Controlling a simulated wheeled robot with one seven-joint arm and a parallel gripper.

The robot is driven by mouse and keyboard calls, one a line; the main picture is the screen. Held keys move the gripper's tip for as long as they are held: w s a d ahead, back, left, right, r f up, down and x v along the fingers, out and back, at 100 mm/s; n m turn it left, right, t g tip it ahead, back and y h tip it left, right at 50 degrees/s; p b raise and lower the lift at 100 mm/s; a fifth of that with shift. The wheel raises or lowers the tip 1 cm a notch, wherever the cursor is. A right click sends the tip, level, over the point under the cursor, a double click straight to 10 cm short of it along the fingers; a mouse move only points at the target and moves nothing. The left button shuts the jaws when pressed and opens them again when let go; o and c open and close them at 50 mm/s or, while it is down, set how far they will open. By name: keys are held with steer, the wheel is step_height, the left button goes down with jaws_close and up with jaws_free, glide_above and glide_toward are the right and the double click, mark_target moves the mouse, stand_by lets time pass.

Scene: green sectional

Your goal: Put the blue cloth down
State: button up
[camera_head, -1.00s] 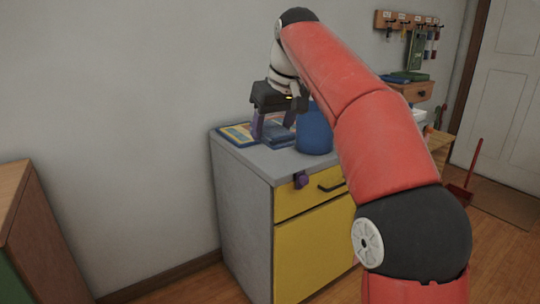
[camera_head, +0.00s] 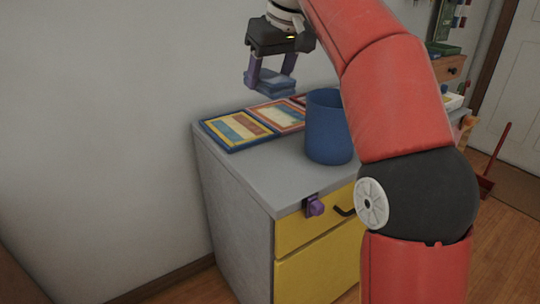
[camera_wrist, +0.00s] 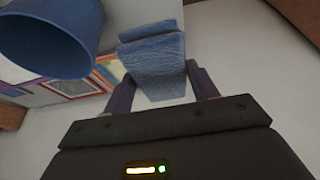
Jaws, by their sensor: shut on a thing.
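The blue cloth (camera_head: 273,84) is folded and held between the purple fingers of my gripper (camera_head: 270,80), which is shut on it. The cloth is in the air above the back of the grey cabinet top (camera_head: 262,172), clear of the surface. In the wrist view the cloth (camera_wrist: 155,66) shows its folded layers between the fingers of my gripper (camera_wrist: 160,88).
A blue bin (camera_head: 329,127) stands on the cabinet, right of the cloth. Flat colourful framed pieces (camera_head: 237,130) lie along the back edge by the wall. A purple object (camera_head: 315,207) is on the yellow drawer front. The front left of the top is bare.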

mark_target(267, 168)
step_height(267, 168, down, 19)
steer(key=b, duration=0.4)
steer(key=shift+s+f, duration=0.15)
steer(key=shift+f, duration=0.05)
steer(key=o, duration=1)
steer(key=shift+f, duration=0.1)
steer(key=shift+r, duration=0.25)
steer(key=p+v, duration=0.2)
steer(key=v, duration=1)
steer(key=s+d+f+m+h, duration=0.1)
steer(key=s+d+f+m, duration=0.1)
steer(key=s+d+f, duration=0.2)
steer(key=s+d+f+m+t, duration=0.1)
steer(key=s+d+f, duration=0.3)
steer(key=s+f, duration=0.5)
steer(key=s+d+f+m+h, duration=0.1)
steer(key=s+d+f+m, duration=0.2)
steer(key=s+f, duration=0.4)
steer(key=s+d, duration=0.1)
steer(key=s, duration=0.1)
steer(key=shift+s+d+f+m+t+h, duration=0.2)
steer(key=shift+s+d+m+t+h, duration=0.1)
steer(key=shift+m+t, duration=0.1)
